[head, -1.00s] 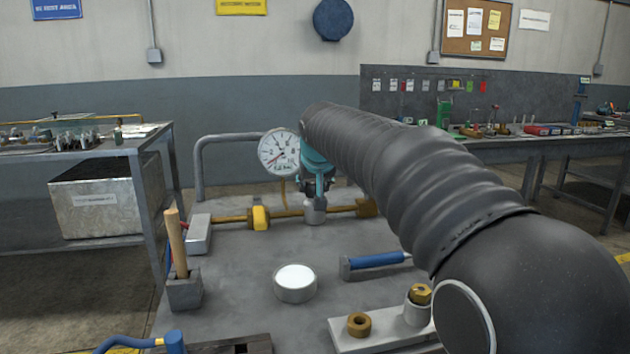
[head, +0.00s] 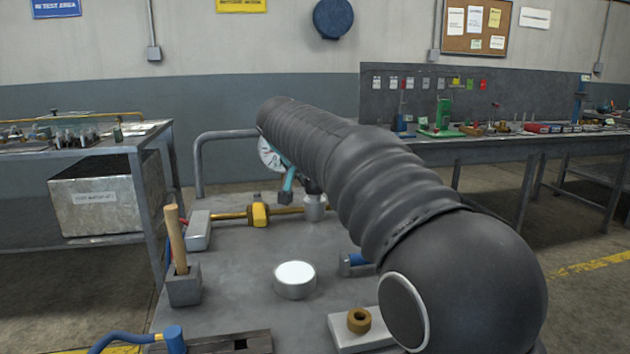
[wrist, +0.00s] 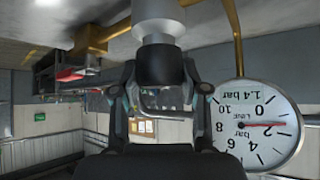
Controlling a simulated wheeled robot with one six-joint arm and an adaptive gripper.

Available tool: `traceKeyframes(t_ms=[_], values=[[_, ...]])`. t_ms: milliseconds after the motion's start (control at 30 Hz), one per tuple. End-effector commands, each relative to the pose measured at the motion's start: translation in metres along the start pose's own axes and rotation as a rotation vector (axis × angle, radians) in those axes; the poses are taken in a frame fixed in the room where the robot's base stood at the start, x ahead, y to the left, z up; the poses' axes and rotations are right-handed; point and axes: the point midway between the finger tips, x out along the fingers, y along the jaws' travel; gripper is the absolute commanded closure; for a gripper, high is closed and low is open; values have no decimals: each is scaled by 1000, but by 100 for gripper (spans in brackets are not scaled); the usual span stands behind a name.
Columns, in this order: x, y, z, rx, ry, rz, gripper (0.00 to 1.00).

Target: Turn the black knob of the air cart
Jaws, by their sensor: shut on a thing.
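The black knob (wrist: 158,63) sits at the top middle of the wrist view, below a pale collar and a grey metal body (wrist: 158,12). My gripper (wrist: 160,78) is shut on the knob, one finger at each side. In the head view my gripper (head: 287,194) shows only as a teal and dark part beside my arm, and the knob is hidden. The round white gauge (wrist: 256,125) is upside down in the wrist view, its red needle near 2. In the head view my arm covers most of the gauge (head: 268,154). The air cart's grey top (head: 240,270) spreads below.
A brass pipe with a yellow valve (head: 259,212) runs across the cart. A bench (head: 150,128) stands left.

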Motion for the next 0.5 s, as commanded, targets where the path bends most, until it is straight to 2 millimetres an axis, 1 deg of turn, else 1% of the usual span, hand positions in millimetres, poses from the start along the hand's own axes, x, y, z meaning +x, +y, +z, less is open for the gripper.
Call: traceKeyframes(t_ms=[267,300,400,500], values=[[0,-1,1,0,-2,-1,90],[0,-1,1,0,-2,-1,53],[0,0,1,0,-2,-1,30],[0,0,0,0,-1,0,30]])
